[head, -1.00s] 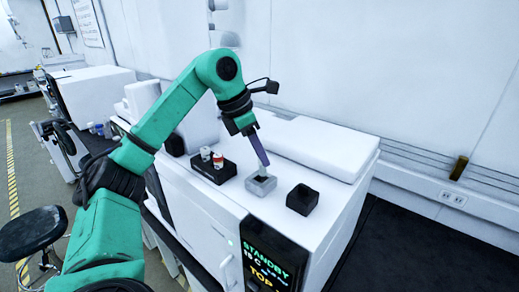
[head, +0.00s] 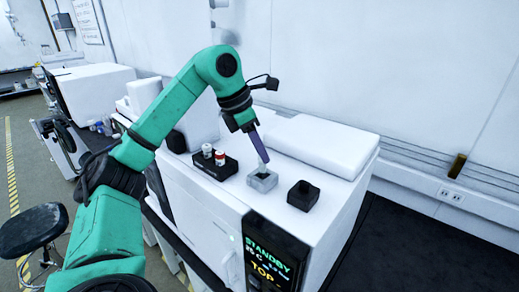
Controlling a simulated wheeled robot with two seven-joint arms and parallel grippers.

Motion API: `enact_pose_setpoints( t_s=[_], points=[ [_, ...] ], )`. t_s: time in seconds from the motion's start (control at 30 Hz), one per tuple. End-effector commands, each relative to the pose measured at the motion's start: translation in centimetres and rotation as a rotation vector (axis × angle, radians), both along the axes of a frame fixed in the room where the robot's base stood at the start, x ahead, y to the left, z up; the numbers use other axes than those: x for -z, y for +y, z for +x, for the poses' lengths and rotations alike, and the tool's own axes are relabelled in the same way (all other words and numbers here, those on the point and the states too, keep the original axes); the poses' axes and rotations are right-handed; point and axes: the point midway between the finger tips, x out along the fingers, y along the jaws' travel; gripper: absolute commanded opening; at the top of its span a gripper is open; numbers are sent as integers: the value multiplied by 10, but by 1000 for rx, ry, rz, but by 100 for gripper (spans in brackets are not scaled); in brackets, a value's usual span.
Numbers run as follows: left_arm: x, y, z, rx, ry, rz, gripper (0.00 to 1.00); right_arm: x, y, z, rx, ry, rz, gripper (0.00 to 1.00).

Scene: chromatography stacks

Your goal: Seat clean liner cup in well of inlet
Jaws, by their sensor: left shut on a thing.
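My left gripper (head: 264,157), with purple fingers, points down just over the grey block (head: 262,184) with a square well on the white instrument top. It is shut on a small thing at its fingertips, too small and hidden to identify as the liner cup. The fingertips are at the well's back edge; I cannot tell whether the held thing touches the well. To the left, a black rack (head: 216,171) holds a white cup (head: 207,151) and a red-and-white cup (head: 220,158). My right gripper is not in view.
A black box (head: 303,197) stands to the right of the grey block, with a dark round shape in its top. A raised white cover (head: 325,143) lies behind. The instrument's display (head: 267,262) reads STANDBY.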

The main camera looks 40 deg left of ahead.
Motion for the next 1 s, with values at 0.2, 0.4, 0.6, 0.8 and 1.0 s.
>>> enact_pose_setpoints(
  t_s=[0.2,0.4,0.6,0.8,1.0],
  points=[
    [5,0,0,0,0,0,0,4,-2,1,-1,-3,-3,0],
    [15,0,0,0,1,0,0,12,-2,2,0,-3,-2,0],
    [23,0,-1,0,1,0,0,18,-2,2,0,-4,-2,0],
    [23,0,0,0,0,0,0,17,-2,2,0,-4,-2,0],
    [25,0,0,0,0,0,0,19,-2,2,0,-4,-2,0]
  ],
)
